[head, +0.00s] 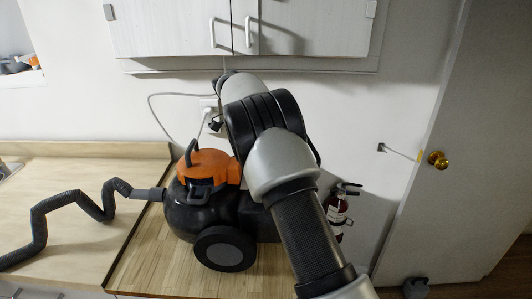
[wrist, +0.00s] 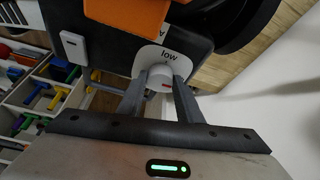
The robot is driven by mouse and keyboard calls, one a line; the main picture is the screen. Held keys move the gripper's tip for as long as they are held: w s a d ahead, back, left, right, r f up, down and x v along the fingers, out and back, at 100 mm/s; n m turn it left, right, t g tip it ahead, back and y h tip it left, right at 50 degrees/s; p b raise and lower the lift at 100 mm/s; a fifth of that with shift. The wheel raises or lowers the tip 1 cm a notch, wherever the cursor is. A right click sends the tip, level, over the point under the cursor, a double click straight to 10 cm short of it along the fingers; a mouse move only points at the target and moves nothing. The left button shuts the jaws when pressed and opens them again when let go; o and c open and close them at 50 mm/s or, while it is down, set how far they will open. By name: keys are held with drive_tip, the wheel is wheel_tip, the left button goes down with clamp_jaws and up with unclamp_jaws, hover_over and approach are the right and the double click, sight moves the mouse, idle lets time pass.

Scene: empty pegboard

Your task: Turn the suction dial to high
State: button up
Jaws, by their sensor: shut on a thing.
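The vacuum (head: 190,215) stands on the wooden counter, with a black body, an orange top and a large wheel facing the camera. In the wrist view, its dark body (wrist: 110,40) fills the upper part. The suction dial (wrist: 160,72) is a small grey knob on a round white plate marked "low", with a small red mark near it. My gripper (wrist: 161,82) is shut on the dial, one finger on each side of it. The fingers partly cover the knob, so its exact setting is hard to tell. The head view does not show the dial or my fingers.
A white switch plate (wrist: 73,46) sits on the body left of the dial. Compartments with colourful tools (wrist: 45,95) lie below at left. A grey hose (head: 80,205) runs along the counter (head: 130,268). A fire extinguisher (head: 338,210) and a door (head: 460,140) are at right.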

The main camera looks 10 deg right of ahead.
idle(0.4)
drive_tip(key=o, duration=1)
drive_tip(key=shift+o, duration=0.2)
drive_tip(key=shift+r, duration=0.1)
drive_tip(key=p+v, duration=0.2)
drive_tip(key=v, duration=1)
